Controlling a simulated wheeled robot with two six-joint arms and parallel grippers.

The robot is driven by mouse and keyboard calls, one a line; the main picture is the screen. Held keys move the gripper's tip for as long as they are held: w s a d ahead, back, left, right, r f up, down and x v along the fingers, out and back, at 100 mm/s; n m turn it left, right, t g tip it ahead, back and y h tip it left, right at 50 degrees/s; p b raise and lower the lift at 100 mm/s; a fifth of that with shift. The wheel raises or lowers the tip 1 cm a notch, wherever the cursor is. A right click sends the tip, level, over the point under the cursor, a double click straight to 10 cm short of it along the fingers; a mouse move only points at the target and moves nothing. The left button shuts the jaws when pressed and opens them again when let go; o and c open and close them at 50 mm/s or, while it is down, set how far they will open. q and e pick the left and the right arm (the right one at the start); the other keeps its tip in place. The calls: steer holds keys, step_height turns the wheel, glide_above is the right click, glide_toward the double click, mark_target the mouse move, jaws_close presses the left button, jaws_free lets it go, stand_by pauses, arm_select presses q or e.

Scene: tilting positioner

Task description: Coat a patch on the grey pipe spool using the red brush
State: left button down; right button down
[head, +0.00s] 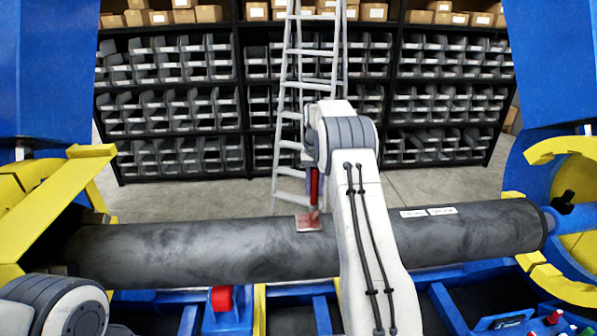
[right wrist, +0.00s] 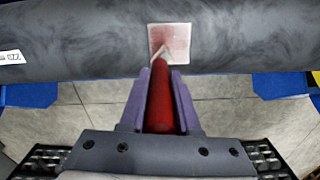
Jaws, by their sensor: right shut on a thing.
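The grey pipe spool (head: 200,250) lies horizontally across the head view, dark and mottled. It crosses the top of the right wrist view (right wrist: 90,40). A square patch (head: 304,224) on its upper side is pinkish red; in the right wrist view the patch (right wrist: 180,36) looks unevenly red with paler edges. My right gripper (right wrist: 161,78) is shut on the red brush (right wrist: 160,105), with a finger on each side of the handle. The brush (head: 314,187) points down at the patch, its tip over it; contact is not clear. My left gripper is out of view.
Yellow clamps (head: 55,205) and blue positioner frames (head: 555,60) flank the pipe at both ends. A red roller (head: 222,298) sits below it. A ladder (head: 290,100) and bin shelves (head: 180,60) stand behind. Small items lie at the lower right.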

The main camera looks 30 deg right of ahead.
step_height(320, 180, up, 8)
steer(key=d, duration=0.1)
steer(key=shift+s+d, duration=0.4)
stand_by(0.4)
stand_by(0.6)
